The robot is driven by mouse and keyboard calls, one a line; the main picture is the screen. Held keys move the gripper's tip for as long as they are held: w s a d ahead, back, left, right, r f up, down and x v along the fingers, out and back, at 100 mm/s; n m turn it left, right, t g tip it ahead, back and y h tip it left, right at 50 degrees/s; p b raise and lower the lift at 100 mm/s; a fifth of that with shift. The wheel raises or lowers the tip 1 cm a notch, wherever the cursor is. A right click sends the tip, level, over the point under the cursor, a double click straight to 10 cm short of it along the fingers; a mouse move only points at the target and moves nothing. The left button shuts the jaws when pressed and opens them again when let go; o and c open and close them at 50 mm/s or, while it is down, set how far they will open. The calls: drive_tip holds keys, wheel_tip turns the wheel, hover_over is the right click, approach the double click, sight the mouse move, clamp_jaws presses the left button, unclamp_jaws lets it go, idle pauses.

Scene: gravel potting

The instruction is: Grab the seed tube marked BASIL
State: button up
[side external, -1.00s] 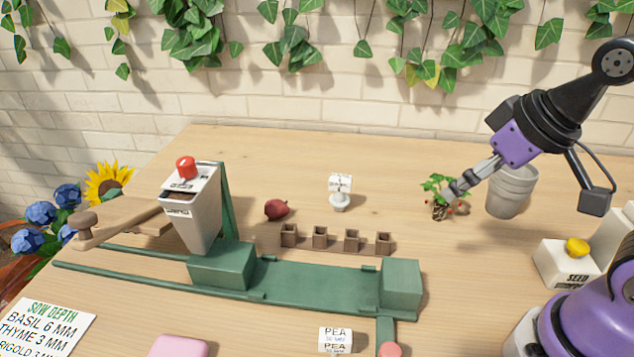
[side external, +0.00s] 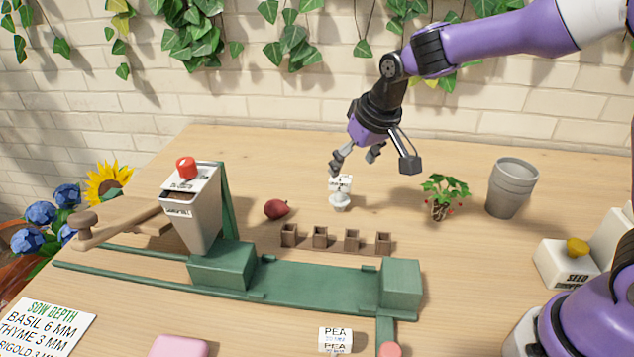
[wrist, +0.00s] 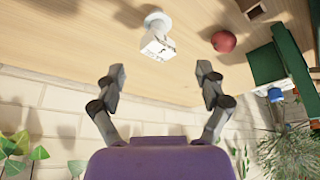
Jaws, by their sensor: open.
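A small white seed tube (side external: 340,183) stands upright in a pale round holder (side external: 340,203) near the middle of the table. Its printed label is too small to read. In the wrist view the tube (wrist: 157,43) lies beyond my fingertips, roughly centred between them. My gripper (side external: 356,160) is open and empty, just above and slightly right of the tube in the side view; its spread fingers also show in the wrist view (wrist: 160,72). A second white tube or block marked PEA (side external: 335,340) is at the front edge of the picture.
A dark red bulb (side external: 276,209) lies left of the tube. A row of small brown pots (side external: 336,240) and a green sowing rig (side external: 318,285) stand in front. A strawberry-like plant (side external: 440,195) and a grey pot (side external: 511,187) stand to the right.

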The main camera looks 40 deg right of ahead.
sight(341, 189)
drive_tip(key=x, duration=1)
drive_tip(key=shift+f, duration=0.15)
drive_tip(key=c, duration=1.2)
